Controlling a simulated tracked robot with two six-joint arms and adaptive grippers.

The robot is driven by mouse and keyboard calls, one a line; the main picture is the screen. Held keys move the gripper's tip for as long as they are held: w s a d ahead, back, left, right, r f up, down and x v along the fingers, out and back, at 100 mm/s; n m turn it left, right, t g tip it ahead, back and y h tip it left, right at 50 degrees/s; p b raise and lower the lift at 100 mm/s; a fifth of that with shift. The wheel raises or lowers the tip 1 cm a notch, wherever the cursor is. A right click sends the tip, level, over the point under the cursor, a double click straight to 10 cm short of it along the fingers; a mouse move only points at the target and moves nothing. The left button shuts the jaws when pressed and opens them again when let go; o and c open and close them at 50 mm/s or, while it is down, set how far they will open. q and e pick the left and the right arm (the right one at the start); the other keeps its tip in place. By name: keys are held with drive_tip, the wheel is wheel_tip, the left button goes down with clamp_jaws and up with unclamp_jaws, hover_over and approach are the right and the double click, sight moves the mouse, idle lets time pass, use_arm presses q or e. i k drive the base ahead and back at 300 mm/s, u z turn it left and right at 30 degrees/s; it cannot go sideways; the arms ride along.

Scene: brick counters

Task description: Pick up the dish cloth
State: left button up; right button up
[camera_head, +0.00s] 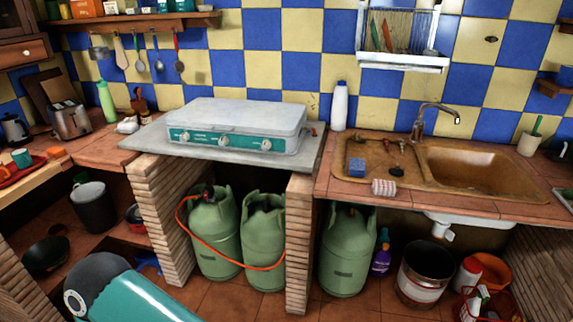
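A small white cloth with reddish stripes (383,187), which looks like the dish cloth, lies folded or rolled on the tiled counter (345,187) at the front left of the sink. Nothing covers it. A second whitish crumpled item (127,125) lies on the left counter; I cannot tell what it is. A teal and grey part of my own arm shows at the bottom left, far from the striped cloth. Neither of my grippers is in view.
A brown sink (465,170) with a tap (435,115) is right of the cloth. A blue sponge (357,168) lies behind it, and a white bottle (339,106) stands at the wall. A covered stove (240,125) is to the left. Green gas cylinders (347,250) stand below.

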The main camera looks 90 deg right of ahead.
sight(357, 167)
drive_tip(key=u, duration=1.8)
drive_tip(key=i, duration=0.1)
drive_tip(key=z, duration=3.2)
drive_tip(key=i, duration=0.3)
drive_tip(key=z, duration=2.25)
drive_tip(key=k, duration=0.3)
drive_tip(key=z, duration=0.55)
drive_tip(key=i, duration=1.45)
drive_tip(key=u, duration=0.5)
